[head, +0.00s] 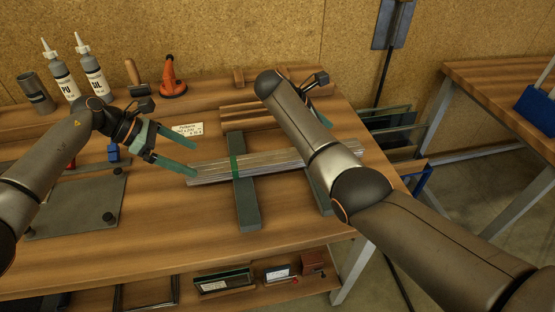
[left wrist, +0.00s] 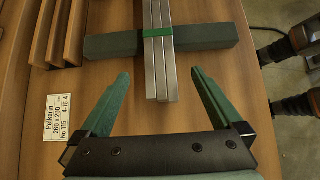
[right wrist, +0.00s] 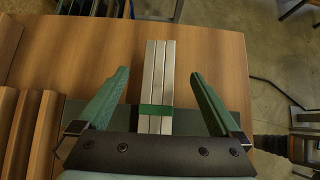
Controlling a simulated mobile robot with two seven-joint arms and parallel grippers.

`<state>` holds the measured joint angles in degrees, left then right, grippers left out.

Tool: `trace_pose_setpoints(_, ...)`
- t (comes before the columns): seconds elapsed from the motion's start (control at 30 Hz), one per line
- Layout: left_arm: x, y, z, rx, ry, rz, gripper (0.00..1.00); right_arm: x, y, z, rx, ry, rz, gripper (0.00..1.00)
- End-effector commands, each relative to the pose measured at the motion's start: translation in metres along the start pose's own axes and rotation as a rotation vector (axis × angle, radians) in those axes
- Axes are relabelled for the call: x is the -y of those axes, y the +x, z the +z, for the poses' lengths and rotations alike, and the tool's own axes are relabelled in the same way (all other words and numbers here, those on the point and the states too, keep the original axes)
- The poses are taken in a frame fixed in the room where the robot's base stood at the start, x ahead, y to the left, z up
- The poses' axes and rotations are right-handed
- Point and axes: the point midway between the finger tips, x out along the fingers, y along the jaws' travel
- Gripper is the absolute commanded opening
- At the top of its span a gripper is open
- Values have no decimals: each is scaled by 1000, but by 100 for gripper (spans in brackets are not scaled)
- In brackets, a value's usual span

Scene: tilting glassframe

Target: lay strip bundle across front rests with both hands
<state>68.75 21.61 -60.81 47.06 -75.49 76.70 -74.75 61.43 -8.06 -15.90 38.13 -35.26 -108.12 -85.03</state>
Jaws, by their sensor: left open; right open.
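The strip bundle (head: 208,172), several long silvery strips with green bands, lies across two dark green rests. The left rest (head: 244,203) is in plain view; the right rest (head: 318,192) is partly hidden by my right arm. In the left wrist view the bundle (left wrist: 162,75) crosses its rest (left wrist: 110,47). My left gripper (head: 177,151) is open and empty, just off the bundle's left end, fingers apart from it.
Wooden slats (head: 245,122) lie behind the bundle, near a paper label (head: 187,129). A grey plate (head: 75,205) lies at left. Bottles (head: 95,75) and an orange suction tool (head: 172,78) stand at the back.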

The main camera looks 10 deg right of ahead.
Motion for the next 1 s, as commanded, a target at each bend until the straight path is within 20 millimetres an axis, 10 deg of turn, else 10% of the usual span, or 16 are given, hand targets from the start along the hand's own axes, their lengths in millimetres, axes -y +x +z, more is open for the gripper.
trace_pose_setpoints(0.4,0,68,0,1,0,-1,100,0,67,0,1,1,-1,100)
trace_pose_setpoints(0.83,0,75,0,0,0,0,100,0,75,0,0,1,0,100)
trace_pose_setpoints(1.0,0,75,0,0,0,0,83,0,75,0,0,1,1,83)
